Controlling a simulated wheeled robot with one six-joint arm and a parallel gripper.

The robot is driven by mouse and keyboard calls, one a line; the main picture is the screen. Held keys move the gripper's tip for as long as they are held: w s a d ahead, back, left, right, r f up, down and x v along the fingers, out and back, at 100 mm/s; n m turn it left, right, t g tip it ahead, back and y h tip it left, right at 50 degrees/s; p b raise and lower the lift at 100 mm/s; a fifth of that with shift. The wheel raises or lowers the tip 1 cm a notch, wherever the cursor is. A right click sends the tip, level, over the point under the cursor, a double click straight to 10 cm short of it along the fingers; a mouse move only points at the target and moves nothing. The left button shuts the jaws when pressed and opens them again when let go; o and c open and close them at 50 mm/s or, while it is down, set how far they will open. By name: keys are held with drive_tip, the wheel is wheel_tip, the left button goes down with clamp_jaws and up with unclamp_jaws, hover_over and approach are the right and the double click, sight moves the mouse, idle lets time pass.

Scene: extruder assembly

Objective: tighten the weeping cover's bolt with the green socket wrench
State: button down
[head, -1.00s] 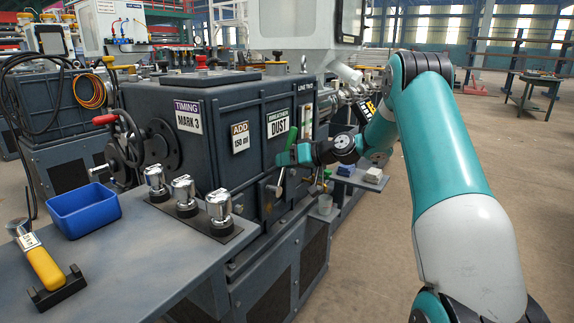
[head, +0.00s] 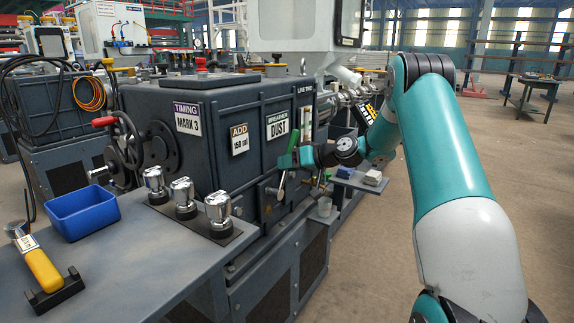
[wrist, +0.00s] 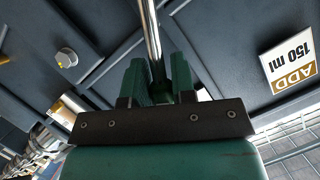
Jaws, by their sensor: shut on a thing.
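My gripper (head: 287,161) is shut on the green socket wrench (head: 282,183) in front of the grey machine housing (head: 225,180). In the wrist view, my gripper's green fingers (wrist: 160,80) close around the wrench's green handle, and its bright steel shaft (wrist: 152,32) runs up out of the frame. The wrench's socket end is outside the wrist view. I cannot tell which cover weeps or whether the socket touches a bolt.
A grey bench (head: 130,285) at left holds a blue bin (head: 83,213), a yellow-handled tool (head: 42,268) and a row of chrome pieces (head: 182,195). A red-handled wheel (head: 108,121) projects from the housing. A small shelf (head: 355,181) is right of my gripper. Open floor lies at right.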

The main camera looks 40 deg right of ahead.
drive_tip(key=shift+s+d, duration=0.2)
drive_tip(key=shift+s, duration=0.2)
idle(0.4)
drive_tip(key=shift+s+d, duration=0.1)
drive_tip(key=shift+s, duration=0.2)
drive_tip(key=s, duration=0.1)
drive_tip(key=s+d+b, duration=0.1)
drive_tip(key=s, duration=0.2)
drive_tip(key=shift+s+d+b, duration=0.3)
drive_tip(key=shift+r, duration=0.15)
